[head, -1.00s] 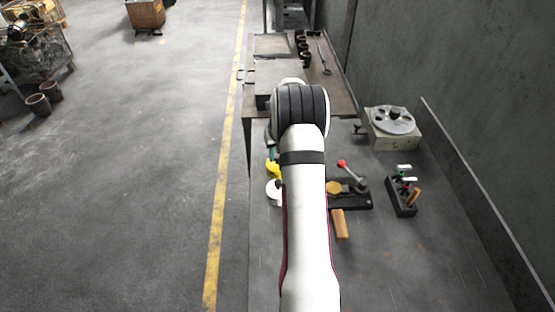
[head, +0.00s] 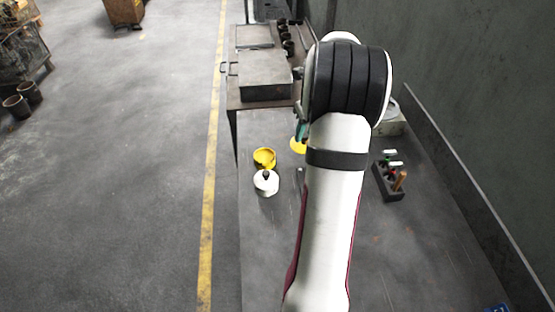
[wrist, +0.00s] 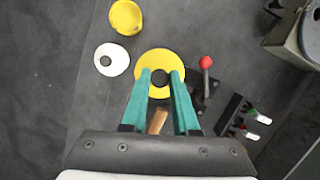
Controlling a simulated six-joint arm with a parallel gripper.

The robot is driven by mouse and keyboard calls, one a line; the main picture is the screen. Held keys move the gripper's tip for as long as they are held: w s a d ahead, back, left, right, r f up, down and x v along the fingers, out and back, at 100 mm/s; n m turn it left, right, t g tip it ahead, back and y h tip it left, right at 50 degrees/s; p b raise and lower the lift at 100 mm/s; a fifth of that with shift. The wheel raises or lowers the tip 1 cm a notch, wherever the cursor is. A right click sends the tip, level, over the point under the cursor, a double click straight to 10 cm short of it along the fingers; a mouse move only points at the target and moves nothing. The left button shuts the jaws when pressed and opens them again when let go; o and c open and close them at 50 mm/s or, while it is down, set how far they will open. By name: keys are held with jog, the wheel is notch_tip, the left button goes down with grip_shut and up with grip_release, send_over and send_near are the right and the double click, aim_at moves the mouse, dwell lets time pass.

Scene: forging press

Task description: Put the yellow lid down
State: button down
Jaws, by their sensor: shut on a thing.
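My gripper (wrist: 160,75) is shut on the dark knob of the yellow lid (wrist: 158,57), a round disc, in the wrist view. In the head view only a sliver of the yellow lid (head: 297,146) shows beside my arm, which hides most of the gripper. The frames do not clearly show how high the lid is above the bench. A yellow round pot (head: 264,156) stands open to the left of the lid; it also shows in the wrist view (wrist: 126,18).
A white lid with a dark knob (head: 266,183) lies close to the yellow pot. A red-ball lever (wrist: 206,62) and a tool block (wrist: 236,112) are right of the held lid. A wooden handle (wrist: 158,121) is partly behind my fingers. Bare bench lies front left.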

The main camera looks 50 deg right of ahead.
jog(key=s+a+f+n+y, duration=0.35)
jog(key=s+a+n, duration=0.85)
jog(key=n, duration=0.4)
jog(key=shift+n+g+y, duration=0.25)
jog(key=shift+n+g, duration=0.15)
jog(key=w+a+f, duration=0.1)
jog(key=w+f, duration=0.1)
jog(key=w, duration=0.1)
jog(key=w+a+f, duration=0.2)
jog(key=w, duration=0.2)
jog(key=w+a+f, duration=0.1)
jog(key=w+f, duration=0.1)
jog(key=w, duration=0.2)
jog(key=shift+a+f, duration=0.2)
jog(key=x, duration=0.2)
jog(key=d+x, duration=0.1)
jog(key=x, duration=0.1)
jog(key=shift+s+f, duration=0.1)
jog(key=shift+f, duration=0.05)
jog(key=shift+f, duration=0.15)
jog(key=c, duration=0.7)
grip_release()
